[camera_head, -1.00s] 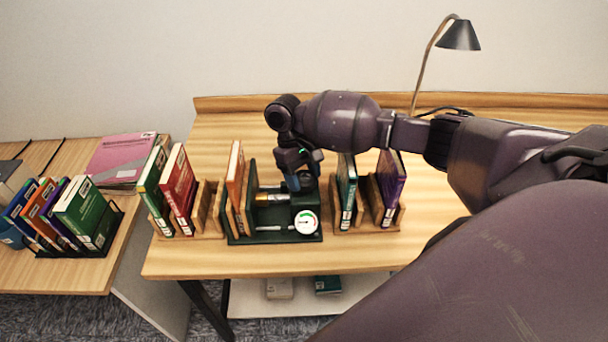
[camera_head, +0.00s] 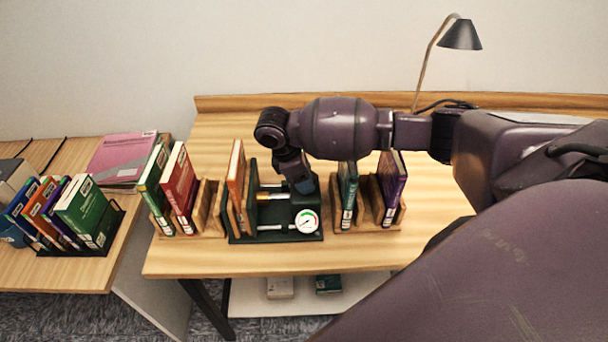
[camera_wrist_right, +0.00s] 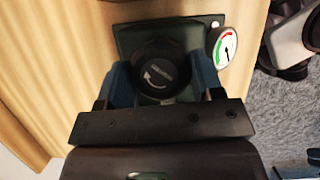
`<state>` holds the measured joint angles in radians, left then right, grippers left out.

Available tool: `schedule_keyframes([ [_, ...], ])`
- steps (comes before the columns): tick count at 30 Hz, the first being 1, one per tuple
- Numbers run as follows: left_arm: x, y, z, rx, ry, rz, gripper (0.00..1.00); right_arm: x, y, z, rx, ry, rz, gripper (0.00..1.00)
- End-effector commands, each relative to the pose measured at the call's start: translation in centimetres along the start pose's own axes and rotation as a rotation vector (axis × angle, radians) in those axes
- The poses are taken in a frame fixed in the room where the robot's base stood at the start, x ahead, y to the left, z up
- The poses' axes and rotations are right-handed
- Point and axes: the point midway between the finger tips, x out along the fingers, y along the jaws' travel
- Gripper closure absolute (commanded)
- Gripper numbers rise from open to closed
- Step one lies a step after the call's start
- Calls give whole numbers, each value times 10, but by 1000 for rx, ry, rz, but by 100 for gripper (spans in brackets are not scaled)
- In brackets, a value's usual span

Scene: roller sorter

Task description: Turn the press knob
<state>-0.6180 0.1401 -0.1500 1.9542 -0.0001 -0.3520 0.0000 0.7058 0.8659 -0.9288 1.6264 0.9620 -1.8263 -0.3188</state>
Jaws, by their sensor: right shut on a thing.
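The press (camera_head: 275,236) is a dark green frame on the wooden table, with metal rods and a round white gauge (camera_head: 307,222) at its front right. An orange book (camera_head: 235,178) stands at its left side. The black press knob (camera_wrist_right: 160,72) shows in the right wrist view, with a white curved arrow on its top. My right gripper (camera_wrist_right: 161,80) is over the press from above and is shut on the knob, one blue finger on each side. In the head view the right gripper (camera_head: 305,184) hides the knob. My left gripper is not in view.
Wooden holders with a green book (camera_head: 151,179) and red book (camera_head: 178,187) stand left of the press, and teal (camera_head: 347,190) and purple (camera_head: 391,185) books right. A lamp (camera_head: 459,35) stands behind. The table front (camera_head: 200,258) is clear.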

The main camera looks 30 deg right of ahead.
Motion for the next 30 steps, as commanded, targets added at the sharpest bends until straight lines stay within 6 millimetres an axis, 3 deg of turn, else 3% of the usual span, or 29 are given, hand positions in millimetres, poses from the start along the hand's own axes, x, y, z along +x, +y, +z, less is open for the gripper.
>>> schedule_keyframes([
  [30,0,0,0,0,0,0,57,0,-3,2,-890,-1,370,63],
])
